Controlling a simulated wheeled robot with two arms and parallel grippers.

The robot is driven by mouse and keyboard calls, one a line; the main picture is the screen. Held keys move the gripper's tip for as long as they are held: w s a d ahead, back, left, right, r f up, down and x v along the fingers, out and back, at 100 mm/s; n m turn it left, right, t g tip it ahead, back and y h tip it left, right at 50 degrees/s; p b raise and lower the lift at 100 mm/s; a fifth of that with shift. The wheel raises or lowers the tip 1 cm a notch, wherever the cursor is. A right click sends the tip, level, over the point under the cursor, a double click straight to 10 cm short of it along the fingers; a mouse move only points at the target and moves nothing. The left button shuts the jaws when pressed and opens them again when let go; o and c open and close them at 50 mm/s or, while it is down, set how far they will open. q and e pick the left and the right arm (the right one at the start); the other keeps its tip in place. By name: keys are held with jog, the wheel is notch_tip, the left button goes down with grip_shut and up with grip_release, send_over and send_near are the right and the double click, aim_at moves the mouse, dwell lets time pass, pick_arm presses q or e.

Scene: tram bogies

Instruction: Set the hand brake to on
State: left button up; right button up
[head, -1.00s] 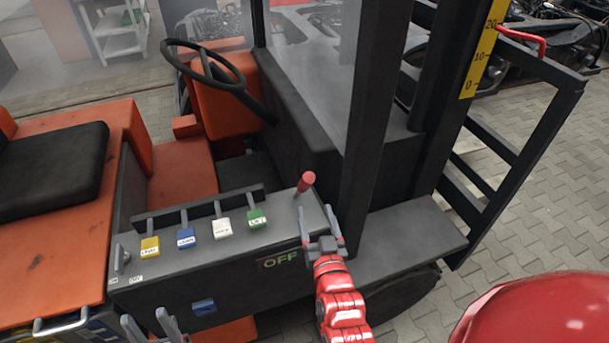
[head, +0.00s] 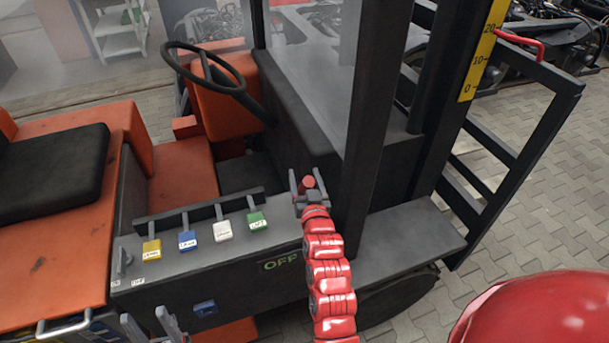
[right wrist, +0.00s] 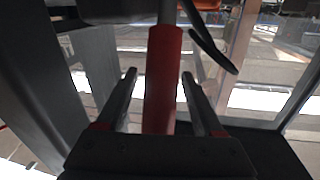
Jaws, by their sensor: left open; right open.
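The hand brake is a lever with a red grip (head: 308,182) at the right end of the forklift's grey side console (head: 190,262). A green OFF label (head: 280,262) is on the console's side below it. My right gripper (head: 307,180) is open, with a finger on either side of the red grip. In the right wrist view the red grip (right wrist: 163,75) stands between the two open fingers (right wrist: 160,85), with gaps visible on both sides. My left gripper (head: 150,322) is open and empty at the lower left, in front of the console.
Yellow (head: 151,246), blue (head: 187,240), white (head: 223,231) and green (head: 257,221) tagged levers stand in a row left of the brake. A dark mast post (head: 365,130) rises close to its right. The steering wheel (head: 205,75) and black seat (head: 50,170) are further back and left.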

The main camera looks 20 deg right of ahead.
grip_shut()
dwell(0.3)
dwell(1.1)
